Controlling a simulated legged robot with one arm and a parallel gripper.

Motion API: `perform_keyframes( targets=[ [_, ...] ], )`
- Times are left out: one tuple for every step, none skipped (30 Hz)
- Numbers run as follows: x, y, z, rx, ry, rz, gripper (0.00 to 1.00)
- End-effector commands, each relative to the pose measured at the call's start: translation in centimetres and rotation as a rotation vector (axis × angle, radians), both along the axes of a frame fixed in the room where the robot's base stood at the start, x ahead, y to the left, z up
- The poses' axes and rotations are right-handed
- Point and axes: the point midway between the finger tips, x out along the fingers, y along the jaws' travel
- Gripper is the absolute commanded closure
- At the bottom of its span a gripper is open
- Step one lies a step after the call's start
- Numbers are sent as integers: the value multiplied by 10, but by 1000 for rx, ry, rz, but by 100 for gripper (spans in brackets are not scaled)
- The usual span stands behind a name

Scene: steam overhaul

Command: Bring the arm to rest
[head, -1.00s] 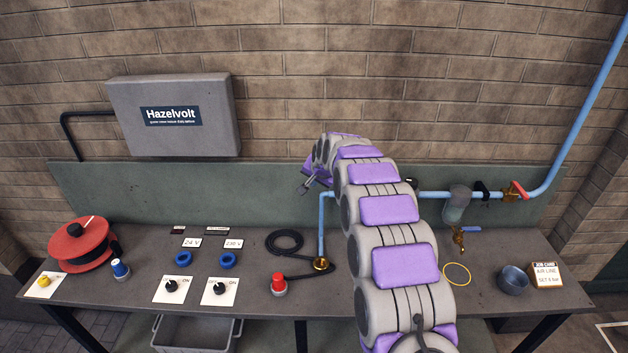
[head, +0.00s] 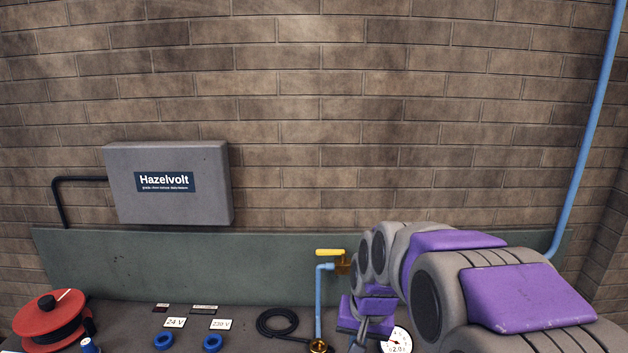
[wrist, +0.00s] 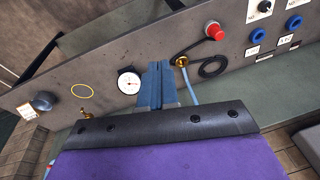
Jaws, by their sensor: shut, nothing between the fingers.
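My arm, grey with purple pads, comes in from the lower right in the head view and bends down over the bench. My gripper (head: 362,333) hangs low in front of the green back panel, left of a round dial gauge (head: 397,341). The wrist view shows its two blue-grey fingers (wrist: 159,86) together, with nothing between them. The fingers stand above the bench and look clear of the gauge, which also shows there (wrist: 130,80). The fingertips are hard to make out in the head view.
A valve with a yellow lever (head: 330,252) tops a blue pipe near my arm. The bench (wrist: 185,35) holds a red button (wrist: 214,30), a black cable coil (head: 277,322), a bowl (wrist: 43,101) and a red reel (head: 50,321). A grey Hazelvolt box (head: 168,183) hangs on the wall.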

Motion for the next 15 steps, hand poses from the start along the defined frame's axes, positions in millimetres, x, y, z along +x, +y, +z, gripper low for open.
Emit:
perform_keyframes(
  targets=[
    [-23, -6, -6, -10, 17, 10, 100],
    [-36, -9, -10, -17, 32, 19, 100],
    [-54, -13, -13, -25, 50, 30, 100],
    [-67, -16, -16, -31, 62, 36, 100],
    [-81, -19, -20, -36, 77, 44, 100],
    [-100, -23, -25, -44, 98, 55, 100],
    [-114, -25, -29, -48, 113, 62, 100],
    [-127, -28, -33, -54, 128, 70, 100],
    [-146, -31, -38, -61, 148, 82, 100],
    [-160, -34, -43, -66, 163, 89, 100],
    [-173, -37, -47, -71, 177, 95, 100],
    [-191, -40, -53, -77, 194, 105, 100],
    [-205, -42, -58, -80, 211, 112, 100],
    [-218, -44, -63, -84, 225, 118, 100],
    [-234, -47, -68, -88, 242, 128, 100]
  ],
)
